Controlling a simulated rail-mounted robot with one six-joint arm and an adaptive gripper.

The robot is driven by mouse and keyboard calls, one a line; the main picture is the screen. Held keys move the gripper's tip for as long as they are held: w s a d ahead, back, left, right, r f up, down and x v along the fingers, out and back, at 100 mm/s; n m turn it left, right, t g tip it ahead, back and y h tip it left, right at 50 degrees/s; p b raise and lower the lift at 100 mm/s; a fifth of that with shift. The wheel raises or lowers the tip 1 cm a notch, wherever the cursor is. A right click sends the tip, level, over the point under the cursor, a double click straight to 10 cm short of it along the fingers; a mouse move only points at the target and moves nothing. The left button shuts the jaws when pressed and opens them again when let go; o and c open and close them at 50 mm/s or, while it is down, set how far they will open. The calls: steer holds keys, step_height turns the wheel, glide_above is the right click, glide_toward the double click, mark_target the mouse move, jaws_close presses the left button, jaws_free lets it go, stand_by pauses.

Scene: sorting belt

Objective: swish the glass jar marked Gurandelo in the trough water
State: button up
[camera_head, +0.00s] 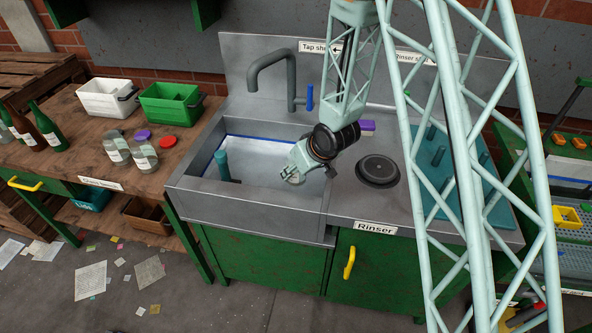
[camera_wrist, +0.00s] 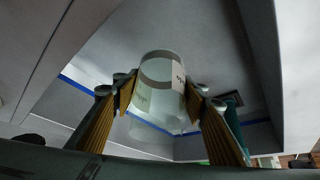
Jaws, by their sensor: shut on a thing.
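My gripper (camera_head: 296,172) is over the right part of the sink trough (camera_head: 250,209). In the wrist view my gripper (camera_wrist: 162,100) has its two ridged orange finger pads shut on a clear glass jar (camera_wrist: 160,72). The jar has a pale label, and its writing is too small to read. In the head view the jar (camera_head: 293,177) is mostly hidden by the gripper. Pale water (camera_head: 262,158) lies in the trough with a blue line along its wall. I cannot tell whether the jar touches the water.
A grey tap (camera_head: 270,62) with a blue lever stands behind the trough. A teal post (camera_head: 222,165) stands at its left. A round black rinser (camera_head: 377,170) is on the right counter. Other glass jars (camera_head: 117,150), bottles and two bins stand on the left bench.

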steer(key=shift+f+b, duration=2.6)
steer(key=shift+f, duration=0.9)
steer(key=shift+s+f, duration=0.1)
steer(key=shift+f, duration=0.05)
steer(key=shift+s+f, duration=0.2)
steer(key=shift+f, duration=0.05)
steer(key=shift+w+a+b, duration=0.1)
steer(key=shift+a+b, duration=0.05)
steer(key=shift+b, duration=0.15)
steer(key=shift+w+a, duration=0.15)
steer(key=shift+a, duration=0.3)
steer(key=shift+w+a+f, duration=0.15)
steer(key=shift+a, duration=0.45)
steer(key=shift+w+a+f, duration=0.1)
steer(key=shift+w+a, duration=0.05)
steer(key=shift+a, duration=0.4)
steer(key=shift+w+a+r, duration=0.1)
steer(key=shift+a+r, duration=0.15)
steer(key=shift+a, duration=0.3)
steer(key=shift+w+a+r, duration=0.1)
steer(key=shift+w+a, duration=0.2)
steer(key=shift+a, duration=0.55)
steer(key=shift+w+a+r, duration=0.1)
steer(key=shift+w+a, duration=0.15)
steer(key=shift+a, duration=0.55)
steer(key=shift+d, duration=0.1)
